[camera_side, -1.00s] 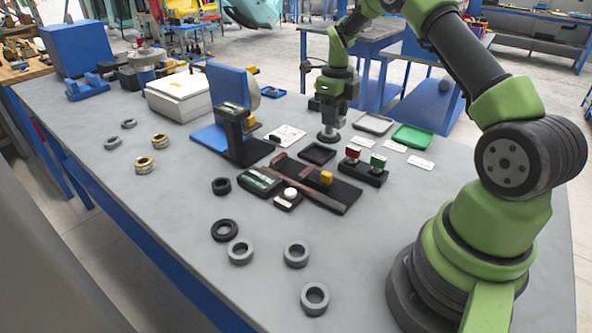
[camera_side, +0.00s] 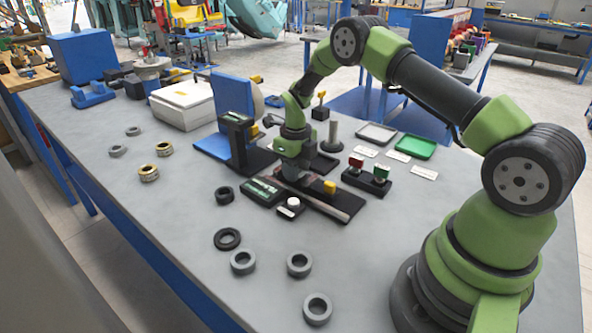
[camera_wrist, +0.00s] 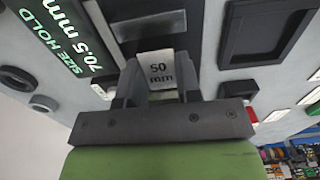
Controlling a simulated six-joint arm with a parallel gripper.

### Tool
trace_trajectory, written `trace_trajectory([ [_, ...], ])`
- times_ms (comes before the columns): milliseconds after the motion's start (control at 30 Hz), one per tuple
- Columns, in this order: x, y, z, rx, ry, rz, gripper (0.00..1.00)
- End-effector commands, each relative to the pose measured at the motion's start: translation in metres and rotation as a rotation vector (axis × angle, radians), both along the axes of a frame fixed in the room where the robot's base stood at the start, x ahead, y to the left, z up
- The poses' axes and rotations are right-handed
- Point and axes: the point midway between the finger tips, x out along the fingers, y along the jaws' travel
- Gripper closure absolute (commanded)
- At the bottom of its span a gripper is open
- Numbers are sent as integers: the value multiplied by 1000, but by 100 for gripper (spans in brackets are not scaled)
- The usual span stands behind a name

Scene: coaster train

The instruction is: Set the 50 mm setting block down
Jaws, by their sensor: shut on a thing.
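The setting block (camera_wrist: 160,72) is a pale block marked "50 mm" in the wrist view. My gripper (camera_wrist: 158,88) is shut on it, with a jaw at each side. In the side view my gripper (camera_side: 288,176) points down over the back end of the dark gauge base (camera_side: 335,205) with its long rail. The block is hard to make out there, and I cannot tell whether it touches the base. The display box (camera_side: 263,190) beside it reads "SIZE HOLD 70.5 mm" in the wrist view (camera_wrist: 62,28).
A white round button (camera_side: 293,203) and a yellow block (camera_side: 329,187) are close to my gripper. A stand with red and green buttons (camera_side: 367,177) is to the right. Grey (camera_side: 376,134) and green (camera_side: 411,147) trays lie behind. Several rings, including a dark one (camera_side: 227,239), lie in front.

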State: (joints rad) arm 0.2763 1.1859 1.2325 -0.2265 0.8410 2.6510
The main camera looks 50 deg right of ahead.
Motion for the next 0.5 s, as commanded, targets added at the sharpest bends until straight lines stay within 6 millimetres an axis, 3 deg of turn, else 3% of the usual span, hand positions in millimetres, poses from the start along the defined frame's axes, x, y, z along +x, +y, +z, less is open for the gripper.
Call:
trace_trajectory([
  [400, 0, 0, -8, 0, -1, 0, 100],
  [433, 0, 0, -8, 0, 0, 0, 66],
  [500, 0, 0, -8, 0, -1, 0, 58],
])
